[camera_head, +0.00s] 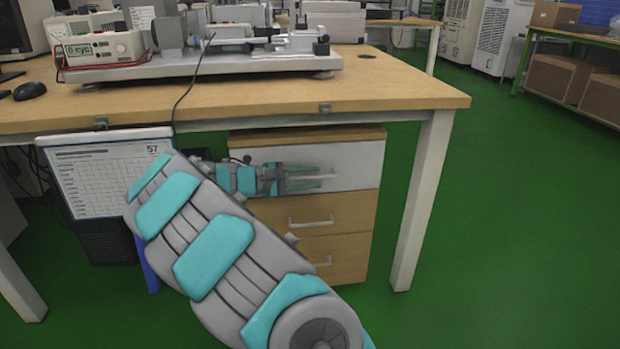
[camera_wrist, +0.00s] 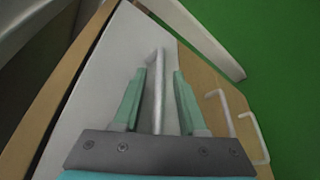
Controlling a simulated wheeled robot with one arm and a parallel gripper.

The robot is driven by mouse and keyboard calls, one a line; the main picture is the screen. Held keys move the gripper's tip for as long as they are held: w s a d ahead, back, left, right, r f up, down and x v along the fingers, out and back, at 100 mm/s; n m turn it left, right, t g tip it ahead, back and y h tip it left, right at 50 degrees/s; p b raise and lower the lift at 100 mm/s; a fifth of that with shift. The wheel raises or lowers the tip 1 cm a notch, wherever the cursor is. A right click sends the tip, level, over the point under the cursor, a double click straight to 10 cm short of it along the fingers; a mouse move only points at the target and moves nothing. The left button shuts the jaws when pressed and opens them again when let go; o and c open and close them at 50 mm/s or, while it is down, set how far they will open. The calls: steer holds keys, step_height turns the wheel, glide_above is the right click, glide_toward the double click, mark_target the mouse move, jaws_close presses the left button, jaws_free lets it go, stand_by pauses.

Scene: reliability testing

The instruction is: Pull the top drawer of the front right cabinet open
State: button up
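The cabinet (camera_head: 307,134) stands under the desk and has a wooden top. Its top drawer (camera_head: 357,158) has a pale grey front, which looks flush with the wooden fronts below. My gripper (camera_head: 328,178) is in front of this drawer, with its fingers level with the handle. In the wrist view the drawer front (camera_wrist: 106,78) lies behind the fingers. The drawer's handle (camera_wrist: 158,95) runs between the two teal fingers, with a visible gap on each side. The gripper is open, and neither finger seems to touch the bar.
Two wooden drawers (camera_head: 345,212) with bar handles sit below. The desk top (camera_head: 410,92) overhangs the cabinet, and a white desk leg (camera_head: 420,200) stands to its right. A calendar board (camera_head: 85,180) hangs at left. Green floor (camera_head: 520,220) is clear at right.

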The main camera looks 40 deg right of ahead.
jaws_close()
stand_by(1.2)
